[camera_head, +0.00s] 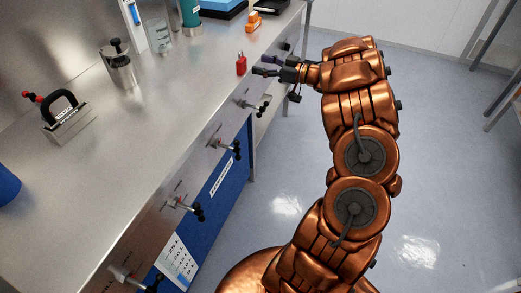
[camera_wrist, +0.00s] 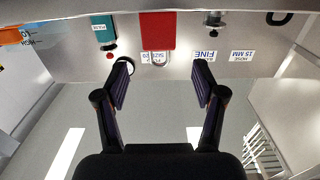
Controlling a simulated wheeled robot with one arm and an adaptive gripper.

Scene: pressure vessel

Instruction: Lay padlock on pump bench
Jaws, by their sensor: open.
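The red padlock (camera_head: 241,67) stands on the steel pump bench (camera_head: 170,118), close to its front edge. In the wrist view the padlock (camera_wrist: 158,30) is a red block with its pale shackle at the lower end. My gripper (camera_head: 264,65) is at the bench edge, just right of the padlock in the head view. It is open and empty. In the wrist view the two dark fingers (camera_wrist: 162,76) are spread either side of the padlock's line, with the padlock beyond the tips. No contact between fingers and padlock shows.
Valve handles (camera_head: 228,147) stick out from the bench front. A metal cylinder (camera_head: 121,72), a black-handled block (camera_head: 68,118), a teal bottle (camera_head: 190,15) and an orange item (camera_head: 254,21) stand on the bench. Its middle top is bare. The floor (camera_head: 287,150) beside it is open.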

